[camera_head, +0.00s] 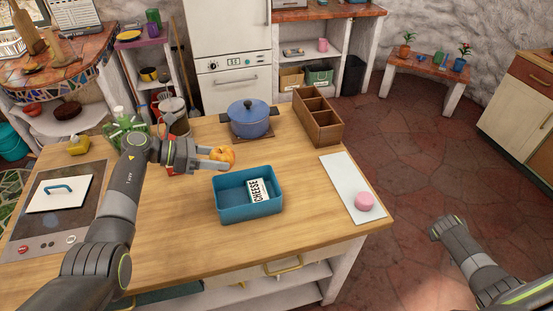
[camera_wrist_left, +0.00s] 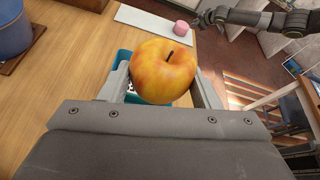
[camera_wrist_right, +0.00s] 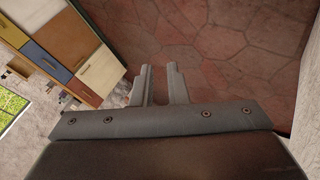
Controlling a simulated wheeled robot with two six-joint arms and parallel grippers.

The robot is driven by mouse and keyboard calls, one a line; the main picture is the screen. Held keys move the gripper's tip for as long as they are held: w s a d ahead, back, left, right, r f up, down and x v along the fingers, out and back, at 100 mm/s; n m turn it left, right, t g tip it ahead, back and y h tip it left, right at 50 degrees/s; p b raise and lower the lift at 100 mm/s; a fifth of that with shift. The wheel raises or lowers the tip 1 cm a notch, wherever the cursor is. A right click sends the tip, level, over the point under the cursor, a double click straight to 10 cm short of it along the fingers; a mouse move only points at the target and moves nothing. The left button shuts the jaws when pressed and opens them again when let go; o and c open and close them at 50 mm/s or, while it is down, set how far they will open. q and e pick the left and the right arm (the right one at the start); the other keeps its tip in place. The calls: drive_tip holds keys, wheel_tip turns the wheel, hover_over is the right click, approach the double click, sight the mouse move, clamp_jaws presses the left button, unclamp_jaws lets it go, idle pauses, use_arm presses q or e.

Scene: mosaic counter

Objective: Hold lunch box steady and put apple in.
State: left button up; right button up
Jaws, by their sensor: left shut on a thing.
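The yellow-orange apple (camera_head: 223,153) is held between the fingers of my left gripper (camera_head: 214,158), above the wooden counter and behind and left of the lunch box. The apple fills the middle of the left wrist view (camera_wrist_left: 165,72). The teal lunch box (camera_head: 252,210) stands open on the counter, with a white block marked CHEESE (camera_head: 258,191) inside. In the left wrist view, the lunch box (camera_wrist_left: 123,60) is mostly hidden behind the apple and a finger. My right gripper (camera_head: 438,229) is empty, its fingers (camera_wrist_right: 161,78) slightly apart, over the floor right of the counter.
A blue pot (camera_head: 249,118) stands behind the lunch box, beside a brown divided wooden box (camera_head: 318,119). A white board (camera_head: 343,179) with a pink round thing (camera_head: 364,201) lies to the right. A glass press (camera_head: 173,116) stands near my left wrist. The counter's front middle is clear.

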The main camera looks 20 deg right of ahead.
drive_tip(key=w+d+r+m+h, duration=0.1)
drive_tip(key=w+d+r, duration=0.25)
drive_tip(key=r, duration=0.45)
drive_tip(key=w+d+r+m+h, duration=0.1)
drive_tip(key=w+d+r, duration=0.25)
drive_tip(key=r, duration=0.55)
drive_tip(key=w+d+r+m+h, duration=0.1)
drive_tip(key=w+d+r, duration=0.25)
drive_tip(key=r, duration=0.45)
use_arm(q)
drive_tip(key=shift+a, duration=0.1)
use_arm(e)
drive_tip(key=n+g+y, duration=0.3)
drive_tip(key=n+y, duration=0.3)
drive_tip(key=y, duration=0.5)
hover_over(276, 195)
drive_tip(key=shift+d+f, duration=0.1)
drive_tip(key=shift+f, duration=0.9)
wheel_tip(276, 195, down, 11)
drive_tip(key=shift+f, duration=0.15)
